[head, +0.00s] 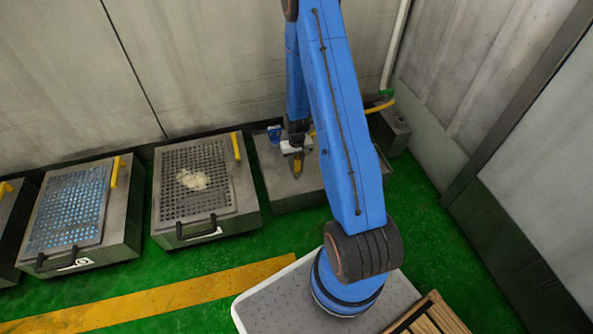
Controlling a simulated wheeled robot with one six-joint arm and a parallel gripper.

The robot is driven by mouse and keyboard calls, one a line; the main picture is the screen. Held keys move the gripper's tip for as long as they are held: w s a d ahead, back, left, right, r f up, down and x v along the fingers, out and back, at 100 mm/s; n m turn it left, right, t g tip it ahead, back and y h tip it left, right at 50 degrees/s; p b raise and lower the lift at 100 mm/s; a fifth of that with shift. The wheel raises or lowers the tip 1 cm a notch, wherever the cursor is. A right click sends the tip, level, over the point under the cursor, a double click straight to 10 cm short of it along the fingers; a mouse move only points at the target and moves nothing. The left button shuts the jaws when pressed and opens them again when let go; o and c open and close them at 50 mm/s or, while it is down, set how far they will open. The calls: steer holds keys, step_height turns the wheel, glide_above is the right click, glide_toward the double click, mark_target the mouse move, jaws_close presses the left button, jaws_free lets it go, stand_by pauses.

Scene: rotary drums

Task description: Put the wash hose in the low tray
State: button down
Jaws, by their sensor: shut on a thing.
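The yellow wash hose (380,106) runs from a green fitting on the wall pipe at the back right and passes behind my blue arm. My gripper (296,160) points down and is shut on the yellow end of the hose, with a dark tip below it. The gripper is over a low grey box (290,197) that looks like the low tray. My arm hides the right part of this box and the middle of the hose. I cannot tell whether the hose tip touches the box.
A steel unit (240,207) with a perforated lid, pale residue and a yellow handle stands to the left. Another unit (115,247) with a bluish lid is farther left. A small grey block (399,139) stands under the pipe. Walls close the back and right.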

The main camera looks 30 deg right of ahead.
mark_target(296, 170)
steer(key=shift+f, duration=1.7)
steer(key=shift+f, duration=0.15)
steer(key=c, duration=1.4)
jaws_free()
steer(key=shift+c, duration=0.2)
